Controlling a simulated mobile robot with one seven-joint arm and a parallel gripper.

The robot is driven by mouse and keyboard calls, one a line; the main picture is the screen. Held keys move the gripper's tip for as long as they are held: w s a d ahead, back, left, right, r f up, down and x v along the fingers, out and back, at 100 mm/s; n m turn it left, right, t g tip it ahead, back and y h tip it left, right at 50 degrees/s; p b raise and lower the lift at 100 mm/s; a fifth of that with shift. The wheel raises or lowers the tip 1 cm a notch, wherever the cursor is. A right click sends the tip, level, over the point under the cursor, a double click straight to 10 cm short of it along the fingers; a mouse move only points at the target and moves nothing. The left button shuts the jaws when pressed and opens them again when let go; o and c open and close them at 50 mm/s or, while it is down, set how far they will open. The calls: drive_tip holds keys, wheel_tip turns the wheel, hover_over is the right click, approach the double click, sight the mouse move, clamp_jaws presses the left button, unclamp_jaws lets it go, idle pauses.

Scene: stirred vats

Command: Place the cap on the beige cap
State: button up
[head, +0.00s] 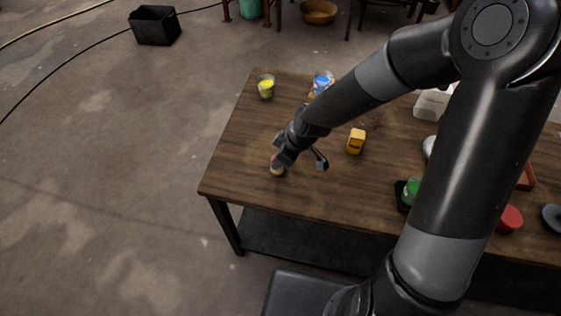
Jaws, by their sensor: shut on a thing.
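My gripper (279,161) is low over the near left part of the wooden table, pointing down. It is shut on a small cap, mostly hidden by the fingers, with only a reddish bit showing. A small beige cap (277,171) shows right beneath the fingertips, near the table's left front edge. I cannot tell whether the held cap touches the beige one or is apart from it.
On the table (240,150) are a yellow-filled cup (266,87), a blue-topped container (322,83), a yellow block-like item (356,141), a green item (412,190) on a black tray, and a red round item (510,219). The table's left part is mostly clear.

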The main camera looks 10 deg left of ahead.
drive_tip(key=shift+f, duration=1.25)
drive_tip(key=shift+f, duration=0.1)
drive_tip(key=o, duration=0.9)
drive_tip(key=shift+o, duration=0.2)
drive_tip(key=v, duration=1.2)
